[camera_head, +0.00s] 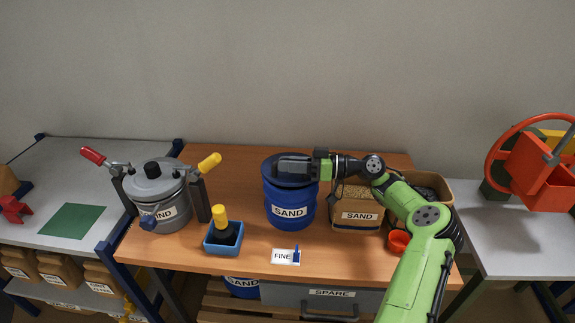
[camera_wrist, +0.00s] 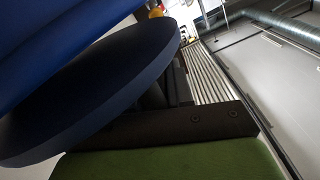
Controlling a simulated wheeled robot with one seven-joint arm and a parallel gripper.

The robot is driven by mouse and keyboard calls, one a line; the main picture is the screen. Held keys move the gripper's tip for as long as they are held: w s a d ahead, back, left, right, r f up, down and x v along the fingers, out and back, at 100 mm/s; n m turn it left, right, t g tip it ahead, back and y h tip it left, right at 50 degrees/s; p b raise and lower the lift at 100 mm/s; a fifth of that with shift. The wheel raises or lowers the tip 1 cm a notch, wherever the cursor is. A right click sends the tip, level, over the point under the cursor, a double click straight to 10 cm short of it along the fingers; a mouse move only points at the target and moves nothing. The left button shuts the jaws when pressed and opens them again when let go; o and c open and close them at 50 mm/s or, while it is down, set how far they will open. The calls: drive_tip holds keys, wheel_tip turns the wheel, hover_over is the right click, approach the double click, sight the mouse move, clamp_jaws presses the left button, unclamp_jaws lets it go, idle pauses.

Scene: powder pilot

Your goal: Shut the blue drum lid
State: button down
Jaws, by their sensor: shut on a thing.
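The blue drum (camera_head: 289,208), labelled SAND, stands upright near the middle of the table. Its dark blue lid (camera_head: 272,165) is at the drum's top, partly hidden by my gripper. In the wrist view the lid (camera_wrist: 95,92) is a thick disc close to the camera, with a blue surface (camera_wrist: 50,30) beside it. My gripper (camera_head: 284,167) reaches in from the right, lies about level across the drum top and is shut on the lid. The exact grip point is hidden. I cannot tell whether the lid sits fully flat on the rim.
A grey pot (camera_head: 160,200) with clamps and a blue tray (camera_head: 222,246) with a yellow-handled tool are left of the drum. A FINE card (camera_head: 284,257) lies in front. Bare table shows between them.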

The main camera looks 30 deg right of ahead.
idle(0.3)
drive_tip(key=c, duration=1.1)
unclamp_jaws()
drive_tip(key=shift+s+a, duration=0.1)
drive_tip(key=shift+s, duration=0.05)
drive_tip(key=p+v, duration=0.4)
drive_tip(key=v, duration=1.1)
drive_tip(key=shift+s+d, duration=0.2)
drive_tip(key=shift+d, duration=0.15)
